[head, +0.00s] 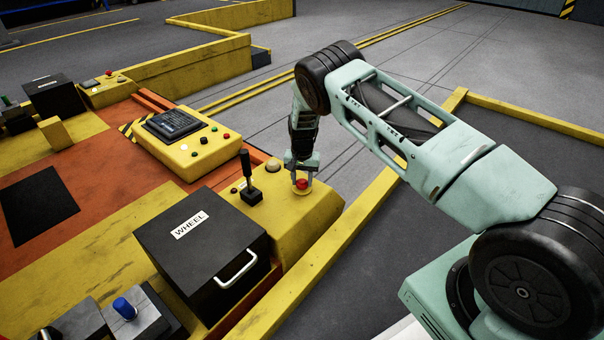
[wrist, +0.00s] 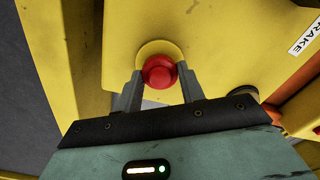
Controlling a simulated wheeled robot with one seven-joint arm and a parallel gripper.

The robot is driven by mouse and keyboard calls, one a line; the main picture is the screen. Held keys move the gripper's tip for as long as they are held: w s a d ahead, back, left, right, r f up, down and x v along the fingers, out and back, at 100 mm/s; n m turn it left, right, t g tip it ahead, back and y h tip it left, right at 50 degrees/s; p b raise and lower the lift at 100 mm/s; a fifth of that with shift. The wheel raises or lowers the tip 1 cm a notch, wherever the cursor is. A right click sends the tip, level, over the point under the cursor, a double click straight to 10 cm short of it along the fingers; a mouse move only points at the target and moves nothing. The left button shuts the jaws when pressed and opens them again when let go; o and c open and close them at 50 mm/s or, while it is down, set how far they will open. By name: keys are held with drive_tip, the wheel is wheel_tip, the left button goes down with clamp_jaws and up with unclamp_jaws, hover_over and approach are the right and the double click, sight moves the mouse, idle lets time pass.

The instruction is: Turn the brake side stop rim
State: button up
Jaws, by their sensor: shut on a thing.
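The brake side stop is a red mushroom button (head: 302,184) on a yellow collar, set on the yellow control box (head: 300,222). In the wrist view the red button (wrist: 159,72) sits between my fingertips, with the yellow collar (wrist: 158,46) showing behind it. My gripper (head: 301,176) comes down from above onto it; in the wrist view my gripper (wrist: 159,80) has one finger on each side of the red rim, shut on it. A BRAKE label (wrist: 306,36) shows at the right of the wrist view. Exact finger contact is partly hidden by the button.
A black lever (head: 247,175) and a pale round button (head: 273,166) stand close to the left of the stop. A black WHEEL box (head: 205,245) with a handle is in front. A yellow button panel (head: 185,142) lies behind. A yellow rail (head: 345,225) runs along the right.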

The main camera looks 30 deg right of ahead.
drive_tip(key=shift+m+p, duration=0.65)
drive_tip(key=shift+m, duration=0.85)
drive_tip(key=o, duration=1)
wheel_tip(320, 180, up, 17)
drive_tip(key=p, duration=0.8)
drive_tip(key=shift+r+p, duration=0.15)
drive_tip(key=shift+p, duration=0.15)
